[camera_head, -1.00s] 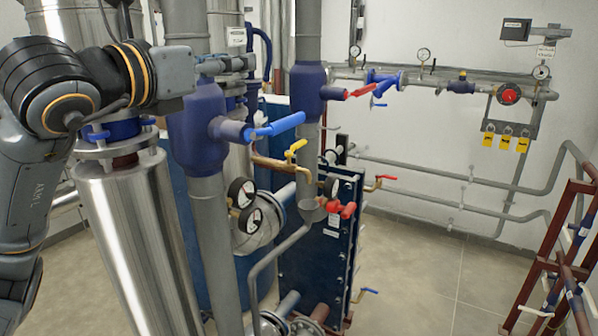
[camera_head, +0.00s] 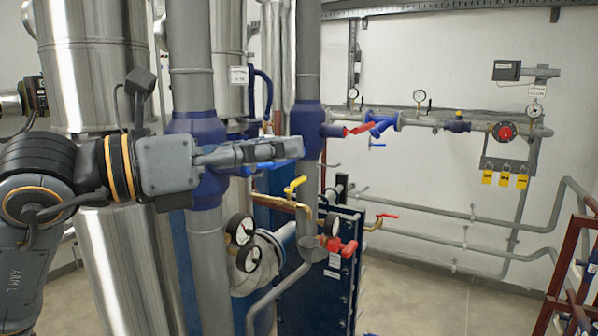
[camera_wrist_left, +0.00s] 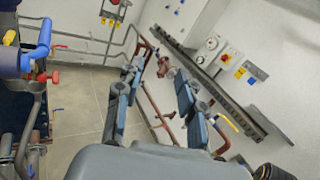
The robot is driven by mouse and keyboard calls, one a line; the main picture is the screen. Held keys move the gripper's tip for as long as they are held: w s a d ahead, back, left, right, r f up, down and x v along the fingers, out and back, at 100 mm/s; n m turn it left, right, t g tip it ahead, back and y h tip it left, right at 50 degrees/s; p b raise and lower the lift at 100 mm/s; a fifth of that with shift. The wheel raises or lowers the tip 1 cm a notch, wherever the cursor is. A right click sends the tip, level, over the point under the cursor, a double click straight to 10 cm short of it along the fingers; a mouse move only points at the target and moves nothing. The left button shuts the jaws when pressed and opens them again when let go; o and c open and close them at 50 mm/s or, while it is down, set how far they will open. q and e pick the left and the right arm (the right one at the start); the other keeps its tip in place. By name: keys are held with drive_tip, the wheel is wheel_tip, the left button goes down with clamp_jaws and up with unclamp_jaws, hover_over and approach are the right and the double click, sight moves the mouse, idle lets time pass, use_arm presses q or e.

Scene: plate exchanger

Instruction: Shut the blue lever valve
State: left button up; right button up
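The blue lever valve (camera_head: 207,190) is a thick dark-blue body on a vertical grey pipe at centre left of the head view. Its blue lever is mostly hidden there behind my left gripper (camera_head: 285,150), which reaches across from the left at lever height. In the left wrist view the valve (camera_wrist_left: 10,60) and its upright-looking blue lever (camera_wrist_left: 43,40) are at the left edge, outside the fingers. My left gripper (camera_wrist_left: 160,75) has its two fingers spread apart with nothing between them. Contact with the lever cannot be told. My right gripper is not in view.
A yellow-handled valve (camera_head: 295,185) and pressure gauges (camera_head: 241,228) are below my gripper. A steel cylinder (camera_head: 95,80) stands at the left.

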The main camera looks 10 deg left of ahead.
use_arm(q)
drive_tip(key=shift+s+d+f+g+h, duration=0.25)
drive_tip(key=shift+s+d+g+h, duration=0.3)
drive_tip(key=shift+d+g+h, duration=0.45)
drive_tip(key=shift+s+d+f+g+h, duration=0.35)
drive_tip(key=shift+s+g+h, duration=0.3)
drive_tip(key=shift+h, duration=0.7)
drive_tip(key=shift+s+d+f+g+h, duration=0.15)
drive_tip(key=shift+s+d+g+h, duration=0.35)
drive_tip(key=shift+d+g+h, duration=0.5)
drive_tip(key=shift+a+h, duration=0.25)
drive_tip(key=shift+h, duration=0.1)
